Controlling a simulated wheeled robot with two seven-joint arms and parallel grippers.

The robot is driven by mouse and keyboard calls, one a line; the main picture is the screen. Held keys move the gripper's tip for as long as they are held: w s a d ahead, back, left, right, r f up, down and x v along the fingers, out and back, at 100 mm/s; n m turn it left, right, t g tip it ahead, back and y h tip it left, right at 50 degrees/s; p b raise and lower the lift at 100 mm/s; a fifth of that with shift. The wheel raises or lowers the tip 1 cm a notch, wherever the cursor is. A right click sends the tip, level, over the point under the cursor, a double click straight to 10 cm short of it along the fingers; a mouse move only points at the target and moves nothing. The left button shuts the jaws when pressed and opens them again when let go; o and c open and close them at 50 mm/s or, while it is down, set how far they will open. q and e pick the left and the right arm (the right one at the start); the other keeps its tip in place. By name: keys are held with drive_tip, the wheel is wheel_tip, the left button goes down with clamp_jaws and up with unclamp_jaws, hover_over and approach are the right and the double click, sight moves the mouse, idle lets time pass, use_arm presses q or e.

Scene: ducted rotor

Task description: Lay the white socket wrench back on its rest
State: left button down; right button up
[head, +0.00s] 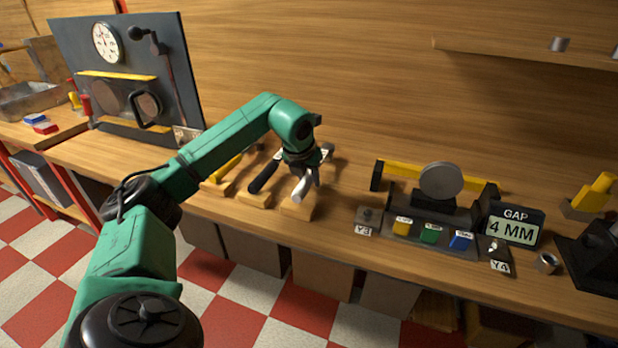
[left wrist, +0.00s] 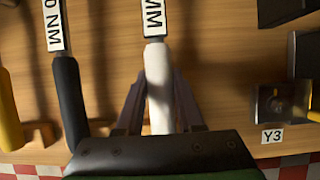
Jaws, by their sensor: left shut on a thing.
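My left gripper (head: 304,186) is shut on the handle of the white socket wrench (head: 298,191). A wooden rest block (head: 297,209) shows just below the handle's near end in the head view. I cannot tell whether the wrench touches it. My right gripper is not in view.
A black-handled wrench (head: 264,177) with its wooden block (head: 254,200) and a yellow-handled tool (head: 226,168) lie to the left. To the right are the Y3 post (head: 367,217), a gap display (head: 512,226) and a round grey disc (head: 441,181).

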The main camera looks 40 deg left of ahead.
use_arm(q)
drive_tip(key=shift+f, duration=0.3)
drive_tip(key=shift+c, duration=2.3)
unclamp_jaws()
drive_tip(key=v, duration=1.4)
drive_tip(key=shift+s+r+p, duration=0.25)
drive_tip(key=shift+p, duration=0.15)
drive_tip(key=shift+f, duration=0.1)
